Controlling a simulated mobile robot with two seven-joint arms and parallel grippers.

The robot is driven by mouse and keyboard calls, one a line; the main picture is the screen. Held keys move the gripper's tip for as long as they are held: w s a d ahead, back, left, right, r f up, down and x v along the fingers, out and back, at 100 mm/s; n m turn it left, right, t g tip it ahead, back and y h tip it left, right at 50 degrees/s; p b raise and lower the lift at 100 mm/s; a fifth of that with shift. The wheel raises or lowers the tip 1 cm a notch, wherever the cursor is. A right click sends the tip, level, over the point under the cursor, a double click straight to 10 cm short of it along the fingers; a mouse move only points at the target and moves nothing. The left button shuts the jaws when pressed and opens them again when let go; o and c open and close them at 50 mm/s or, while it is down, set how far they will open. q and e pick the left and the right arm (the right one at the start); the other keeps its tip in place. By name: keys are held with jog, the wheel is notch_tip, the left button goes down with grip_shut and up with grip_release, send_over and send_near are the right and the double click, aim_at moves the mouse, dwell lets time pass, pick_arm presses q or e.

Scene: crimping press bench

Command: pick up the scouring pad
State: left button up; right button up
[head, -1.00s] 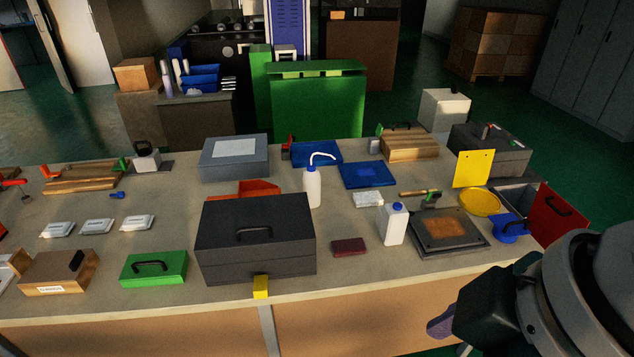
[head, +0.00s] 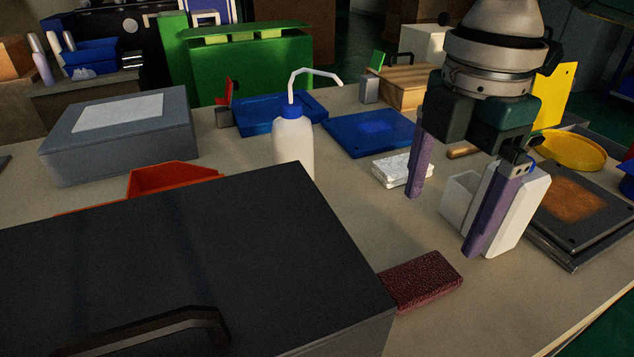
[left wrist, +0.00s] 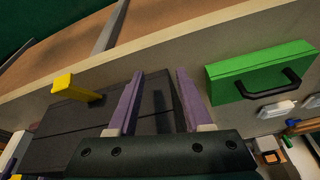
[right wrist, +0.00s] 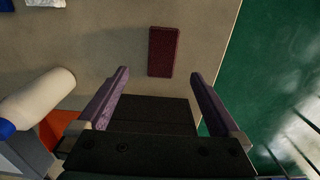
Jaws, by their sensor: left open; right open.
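The scouring pad looks like a dark red, rough, flat block (head: 425,281). It lies flat on the bench beside the right end of a large dark grey box. In the right wrist view the pad (right wrist: 162,52) lies ahead of the fingertips, nothing covering it. My right gripper (head: 443,222) is open and empty, its purple fingers pointing down, above and beyond the pad in the head view. My left gripper (left wrist: 160,72) is open and empty over the dark box in the left wrist view; it is not in the head view.
The dark grey box (head: 190,255) fills the front left. A squeeze bottle (head: 293,150) stands behind it. Bare bench lies between the pad and the squeeze bottle.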

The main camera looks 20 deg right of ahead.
aim_at(420, 275)
pick_arm(q)
jog(key=shift+w+f, duration=0.2)
jog(key=shift+f, duration=0.15)
jog(key=f+b, duration=0.1)
jog(key=s+f+b, duration=0.1)
jog(key=f+b, duration=0.1)
pick_arm(e)
jog(key=f, duration=1)
jog(key=shift+s+a+f, duration=0.15)
jog(key=shift+s, duration=0.1)
pick_arm(q)
jog(key=shift+w+r, duration=0.1)
pick_arm(e)
jog(key=shift+c, duration=0.4)
jog(key=c, duration=1.3)
pick_arm(q)
jog(key=shift+r, duration=0.1)
notch_tip(420, 275, up, 5)
jog(key=p, duration=0.5)
jog(key=shift+r+p, duration=0.2)
jog(key=shift+p, duration=0.15)
pick_arm(e)
notch_tip(420, 275, up, 20)
jog(key=shift+r, duration=0.1)
